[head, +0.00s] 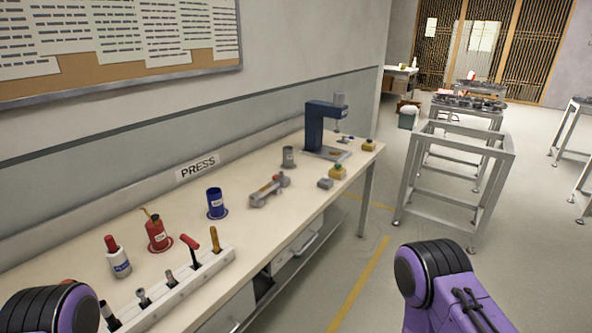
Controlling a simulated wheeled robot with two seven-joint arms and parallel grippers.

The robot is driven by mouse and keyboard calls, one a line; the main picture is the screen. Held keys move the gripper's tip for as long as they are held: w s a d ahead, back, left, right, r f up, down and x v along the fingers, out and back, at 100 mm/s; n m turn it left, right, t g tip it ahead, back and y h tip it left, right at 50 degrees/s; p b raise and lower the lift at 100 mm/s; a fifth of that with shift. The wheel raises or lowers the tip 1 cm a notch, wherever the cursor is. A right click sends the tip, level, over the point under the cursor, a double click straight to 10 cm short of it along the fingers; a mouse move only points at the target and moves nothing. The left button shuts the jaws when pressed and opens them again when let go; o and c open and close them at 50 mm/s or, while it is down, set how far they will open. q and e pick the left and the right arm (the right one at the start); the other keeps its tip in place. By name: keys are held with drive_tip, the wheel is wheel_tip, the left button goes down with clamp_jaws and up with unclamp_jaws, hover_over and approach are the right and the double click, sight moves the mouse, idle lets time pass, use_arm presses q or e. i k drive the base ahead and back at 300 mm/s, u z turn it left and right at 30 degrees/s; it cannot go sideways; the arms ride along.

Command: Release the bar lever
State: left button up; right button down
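No part in view can be told for sure as the bar lever. A blue press (318,125) with a grey upright ram stands at the far end of the bench (240,172). A small grey clamp fixture (268,191) with an orange-brown piece lies mid-bench; whether it has a lever is too small to tell. A red-topped T-handle tool (191,246) stands in a white rack (180,287) at the near edge. Only purple and black links of my arms show at the bottom left and bottom right; both grippers are out of view.
A white bottle (118,257), a red can (158,234) and a blue cup (215,204) stand left on the bench. A grey cup (288,157) and yellow-topped boxes (337,173) are farther back. Right of the bench is open floor, then a metal frame table (455,150).

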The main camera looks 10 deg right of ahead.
sight(275, 176)
drive_tip(key=z, duration=1.7)
drive_tip(key=i, duration=2.55)
drive_tip(key=u, duration=3.65)
